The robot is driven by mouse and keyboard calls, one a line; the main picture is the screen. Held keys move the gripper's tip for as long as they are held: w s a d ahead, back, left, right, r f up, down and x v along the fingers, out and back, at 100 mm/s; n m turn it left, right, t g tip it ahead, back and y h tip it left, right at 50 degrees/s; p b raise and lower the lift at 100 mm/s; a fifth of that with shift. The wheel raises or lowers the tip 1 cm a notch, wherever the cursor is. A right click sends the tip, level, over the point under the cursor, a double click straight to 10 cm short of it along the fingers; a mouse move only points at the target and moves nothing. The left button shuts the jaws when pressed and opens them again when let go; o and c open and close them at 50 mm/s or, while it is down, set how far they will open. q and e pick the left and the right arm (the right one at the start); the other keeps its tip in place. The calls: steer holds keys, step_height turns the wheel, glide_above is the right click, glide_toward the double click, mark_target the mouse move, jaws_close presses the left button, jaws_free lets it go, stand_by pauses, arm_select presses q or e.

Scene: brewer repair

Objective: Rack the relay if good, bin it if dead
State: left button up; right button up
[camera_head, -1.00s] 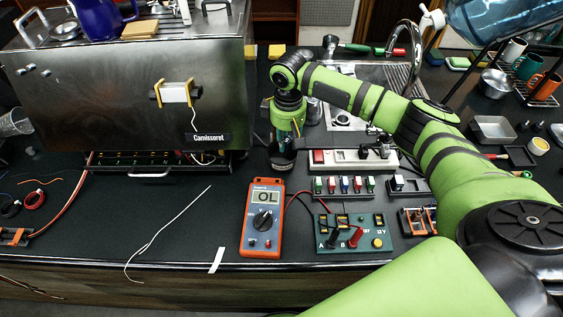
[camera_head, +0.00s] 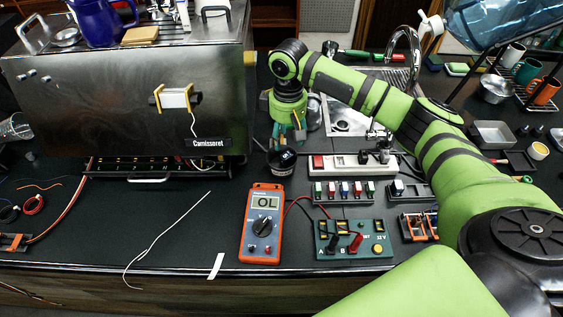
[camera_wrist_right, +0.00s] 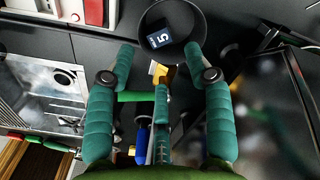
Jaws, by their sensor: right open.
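My right gripper (camera_head: 288,138) is open above a round dark cup (camera_head: 283,162). A small dark block with white marks (camera_wrist_right: 164,38), likely the relay, lies inside the cup, apart from the fingers. A test panel marked 12 V (camera_head: 340,251) stands at the front with red and black plugs. The orange multimeter (camera_head: 260,246) beside it has its display lit. A rack (camera_head: 344,197) holds several small coloured-top blocks. My left gripper is out of view.
A power strip (camera_head: 340,166) with a red switch lies right of the cup. A small block stands on a separate base (camera_head: 408,192). An orange-framed holder (camera_head: 418,226) is at right. The steel brewer (camera_head: 120,100) bounds the left. The front-left counter is mostly clear.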

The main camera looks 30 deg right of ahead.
step_height(320, 180, up, 8)
stand_by(0.6)
